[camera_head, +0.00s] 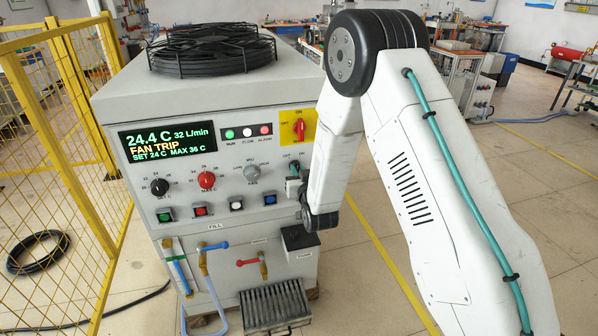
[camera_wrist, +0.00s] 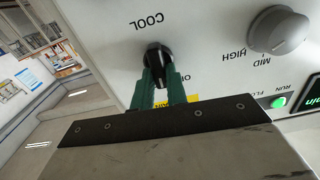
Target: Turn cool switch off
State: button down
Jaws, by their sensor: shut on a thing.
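In the head view my gripper (camera_head: 294,168) reaches the right part of the panel, below the yellow main switch plate, and my arm partly hides this area. I cannot clearly tell which mark the knob points to.
The heater's display (camera_head: 168,142) reads 24.4 C, 32 L/min and FAN TRIP. The fan knob (camera_wrist: 278,32) is close beside my gripper. The red main switch (camera_head: 299,128), push buttons (camera_head: 236,204) and a dark box (camera_head: 299,240) are also nearby. A yellow fence (camera_head: 60,130) stands left.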

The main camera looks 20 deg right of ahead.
jog(key=n, duration=0.6)
jog(key=shift+a+n, duration=0.25)
jog(key=shift+n, duration=0.05)
dwell(0.4)
jog(key=c, duration=1.4)
grip_release()
jog(key=s, duration=0.7)
jog(key=shift+s, duration=0.4)
jog(key=shift+f, duration=0.15)
